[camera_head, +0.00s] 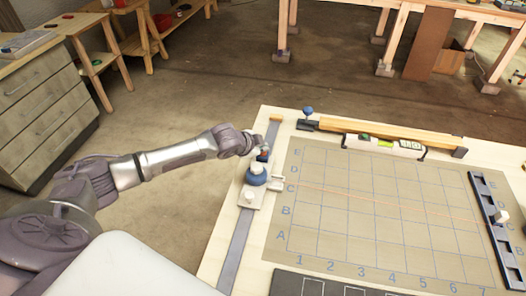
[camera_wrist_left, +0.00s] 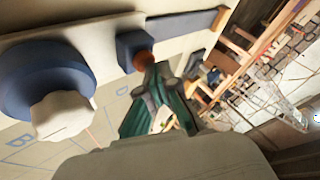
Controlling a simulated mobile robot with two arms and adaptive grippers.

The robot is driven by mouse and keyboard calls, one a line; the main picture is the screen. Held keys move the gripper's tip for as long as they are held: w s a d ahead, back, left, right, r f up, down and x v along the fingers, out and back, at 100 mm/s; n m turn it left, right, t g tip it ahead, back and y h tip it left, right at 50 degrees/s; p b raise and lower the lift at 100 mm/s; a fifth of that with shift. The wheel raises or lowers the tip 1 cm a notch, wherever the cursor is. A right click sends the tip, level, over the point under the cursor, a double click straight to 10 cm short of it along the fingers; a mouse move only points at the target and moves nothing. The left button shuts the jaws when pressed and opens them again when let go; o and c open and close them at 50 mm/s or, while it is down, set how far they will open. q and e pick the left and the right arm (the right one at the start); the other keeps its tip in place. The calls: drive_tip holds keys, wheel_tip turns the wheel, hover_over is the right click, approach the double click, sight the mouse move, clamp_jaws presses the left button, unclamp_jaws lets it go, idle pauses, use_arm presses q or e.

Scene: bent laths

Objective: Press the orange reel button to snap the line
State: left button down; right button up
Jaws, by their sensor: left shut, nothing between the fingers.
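The orange reel button (camera_wrist_left: 143,60) sticks out of a small dark blue block (camera_wrist_left: 128,44) in the left wrist view. The block also shows in the head view (camera_head: 263,156), just below my left gripper (camera_head: 260,146). The blue reel with its white knob (camera_head: 256,175) stands beside it on a grey rail. My left gripper is shut and empty; its tips (camera_wrist_left: 152,66) are at the orange button in the wrist view, but I cannot tell whether they touch it. A thin orange line (camera_head: 390,204) runs across the gridded board near row C. My right gripper is not in view.
The gridded board (camera_head: 350,225) lies on a pale table (camera_head: 208,268). A dark slotted rail (camera_head: 481,195) with a white knob stands at the right. A wooden bar (camera_head: 390,136) and a spirit level lie along the far edge. Drawers (camera_head: 45,110) stand at the left.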

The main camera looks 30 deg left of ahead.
use_arm(q)
drive_tip(key=shift+f, duration=0.4)
idle(0.5)
drive_tip(key=shift+r+p, duration=1)
drive_tip(key=shift+r, duration=0.05)
wheel_tip(320, 180, up, 5)
drive_tip(key=p, duration=0.5)
drive_tip(key=shift+r, duration=0.1)
idle(0.4)
